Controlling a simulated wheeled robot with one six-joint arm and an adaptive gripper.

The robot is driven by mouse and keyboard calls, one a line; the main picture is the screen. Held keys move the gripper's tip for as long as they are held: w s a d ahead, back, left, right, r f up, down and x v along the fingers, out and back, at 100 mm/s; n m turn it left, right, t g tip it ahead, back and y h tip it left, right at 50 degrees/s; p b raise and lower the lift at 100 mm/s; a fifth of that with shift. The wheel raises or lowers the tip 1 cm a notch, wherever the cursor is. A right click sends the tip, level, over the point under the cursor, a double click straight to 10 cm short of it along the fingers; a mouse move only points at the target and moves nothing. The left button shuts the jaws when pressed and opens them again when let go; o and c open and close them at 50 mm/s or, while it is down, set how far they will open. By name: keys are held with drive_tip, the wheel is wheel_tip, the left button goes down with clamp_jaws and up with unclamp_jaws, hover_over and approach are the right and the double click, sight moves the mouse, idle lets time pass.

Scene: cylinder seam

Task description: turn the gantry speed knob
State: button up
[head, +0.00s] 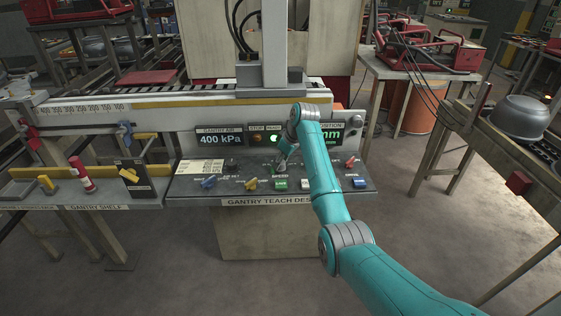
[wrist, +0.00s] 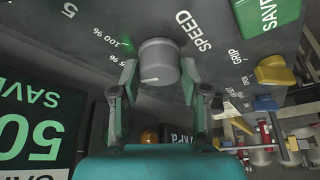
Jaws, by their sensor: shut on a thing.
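The speed knob (wrist: 158,62) is a grey round knob with a short white mark on its face, beside the word SPEED on the dark panel in the wrist view. My gripper (wrist: 158,83) has one finger on each side of the knob and is shut on it. In the head view my gripper (head: 283,163) is down at the middle of the gantry teach desk (head: 215,188), and the knob cannot be made out there behind my arm.
Displays rise behind, one reading 400 kPa (head: 221,138). A shelf with a red cylinder (head: 84,178) adjoins at left.

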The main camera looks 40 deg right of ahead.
drive_tip(key=n+g+y, duration=0.1)
drive_tip(key=n, duration=0.3)
drive_tip(key=shift+d, duration=0.1)
drive_tip(key=shift+w+n+g+y, duration=0.1)
drive_tip(key=shift+n+g+y, duration=0.5)
drive_tip(key=shift+n, duration=1.3)
drive_tip(key=shift+f, duration=0.1)
drive_tip(key=o, duration=1.1)
drive_tip(key=shift+o, duration=0.2)
drive_tip(key=v, duration=1.2)
